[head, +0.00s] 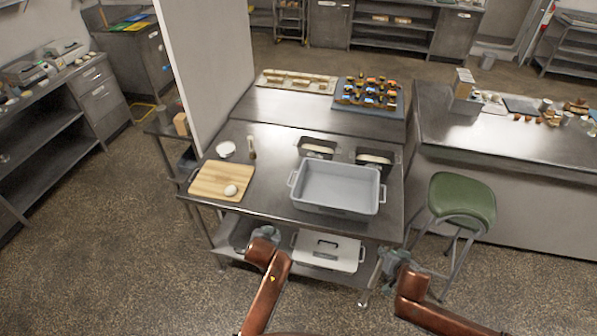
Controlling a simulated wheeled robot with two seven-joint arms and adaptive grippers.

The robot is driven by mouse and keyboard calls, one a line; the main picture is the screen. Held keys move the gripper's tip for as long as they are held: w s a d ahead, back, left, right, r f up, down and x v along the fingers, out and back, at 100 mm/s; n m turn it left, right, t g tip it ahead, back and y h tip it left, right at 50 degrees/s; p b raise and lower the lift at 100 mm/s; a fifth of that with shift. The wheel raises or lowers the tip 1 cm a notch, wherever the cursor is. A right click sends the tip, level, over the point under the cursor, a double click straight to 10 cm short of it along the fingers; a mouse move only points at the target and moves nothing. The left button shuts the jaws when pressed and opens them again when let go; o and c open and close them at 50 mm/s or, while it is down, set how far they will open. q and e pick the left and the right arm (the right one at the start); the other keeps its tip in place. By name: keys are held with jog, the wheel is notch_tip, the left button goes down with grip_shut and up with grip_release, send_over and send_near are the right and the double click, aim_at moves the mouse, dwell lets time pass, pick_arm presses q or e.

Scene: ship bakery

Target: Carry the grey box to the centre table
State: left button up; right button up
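The grey box (312,203), an open, empty tub with a handle at each end, stands upright near the front edge of a steel table (270,190). My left gripper (262,236) is in front of the table, below and left of the box, apart from it. My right gripper (388,268) is in front of the table's right corner, below and right of the box, also apart from it. Both look empty. Their fingers are too small to tell open from shut. Which table is the centre table cannot be told.
A cutting board (213,183) with a white ball and a white bowl (225,149) are left of the box. Two loaf tins (318,148) stand behind it. A lidded white container (328,252) is on the lower shelf. A green stool (462,198) stands right.

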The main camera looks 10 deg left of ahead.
pick_arm(q)
jog(key=shift+d+r, duration=0.1)
pick_arm(e)
jog(key=v, duration=0.9)
jog(key=shift+r, duration=0.25)
jog(key=shift+w+d+f, duration=0.1)
